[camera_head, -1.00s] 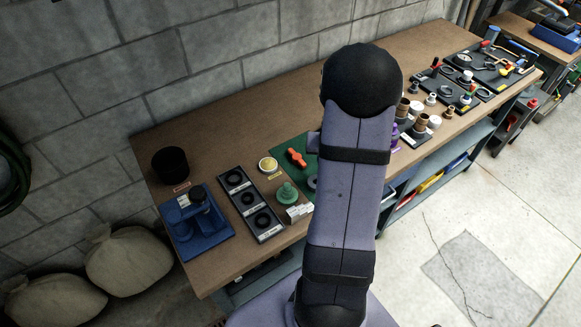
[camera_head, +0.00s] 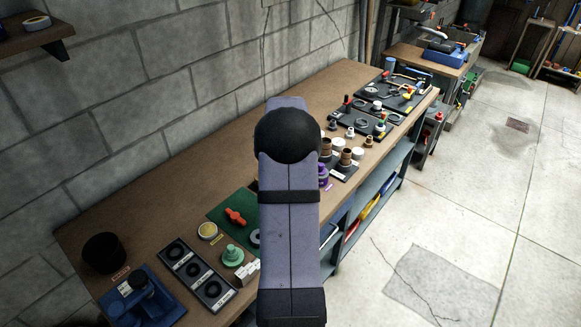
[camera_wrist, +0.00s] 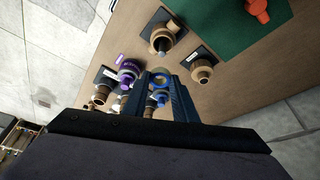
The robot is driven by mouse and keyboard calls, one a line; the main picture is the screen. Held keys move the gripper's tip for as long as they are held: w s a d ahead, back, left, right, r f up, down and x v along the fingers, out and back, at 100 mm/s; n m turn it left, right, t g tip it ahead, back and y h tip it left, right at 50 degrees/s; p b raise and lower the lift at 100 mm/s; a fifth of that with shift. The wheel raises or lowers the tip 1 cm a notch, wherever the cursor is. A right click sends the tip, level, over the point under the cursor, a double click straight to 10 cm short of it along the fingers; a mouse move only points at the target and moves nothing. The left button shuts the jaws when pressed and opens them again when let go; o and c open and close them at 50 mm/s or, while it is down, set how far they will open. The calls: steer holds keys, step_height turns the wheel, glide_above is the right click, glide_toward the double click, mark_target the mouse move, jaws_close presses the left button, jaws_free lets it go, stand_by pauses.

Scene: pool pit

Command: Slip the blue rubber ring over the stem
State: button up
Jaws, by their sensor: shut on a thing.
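In the wrist view, my gripper (camera_wrist: 160,84) is shut on the blue rubber ring (camera_wrist: 161,79), held at the fingertips above the bench. A brass fitting with a grey upright stem (camera_wrist: 159,44) stands on a dark plate just beyond the ring, apart from it. A second brass fitting (camera_wrist: 202,71) on a dark plate is to the right of the fingers. I cannot tell which stem is the task's. In the head view, my arm hides the gripper and the ring.
A purple ribbed part (camera_wrist: 128,70) and more fittings crowd left of the fingers. The wooden bench (camera_head: 165,184) carries a green mat (camera_head: 218,212) with an orange part (camera_head: 235,217), a black tray of rings (camera_head: 194,270) and a blue holder (camera_head: 145,302).

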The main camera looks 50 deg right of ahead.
steer(key=shift+f, duration=0.2)
steer(key=shift+f+b, duration=1.7)
steer(key=shift+f, duration=0.55)
steer(key=shift+f+b, duration=1.95)
steer(key=shift+f, duration=0.55)
stand_by(1.8)
steer(key=shift+r, duration=0.1)
stand_by(0.5)
steer(key=o, duration=1.4)
